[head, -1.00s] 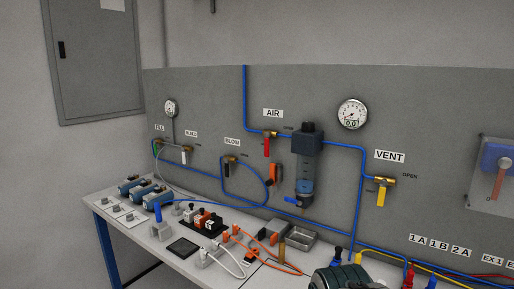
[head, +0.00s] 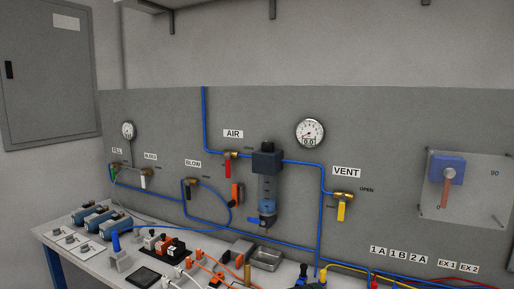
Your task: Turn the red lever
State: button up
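A red lever (head: 228,166) hangs straight down from a brass valve under the AIR sign (head: 233,133), on the grey wall panel. A blue air line runs into this valve from above, and a dark filter unit (head: 267,161) sits just right of it. My gripper is not in view.
A yellow-handled VENT valve (head: 341,211), an orange-handled part (head: 237,194) and other small valves are on the panel. The bench (head: 85,257) below is crowded with connectors, cables and a metal tray (head: 265,259). A grey cabinet (head: 48,75) hangs at left.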

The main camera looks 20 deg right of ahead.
aim_at(227, 155)
jog(key=u, duration=0.55)
jog(key=k, duration=0.6)
jog(key=u, duration=1.2)
jog(key=i, duration=1.15)
jog(key=z, duration=0.8)
jog(key=i, duration=0.6)
jog(key=z, duration=0.7)
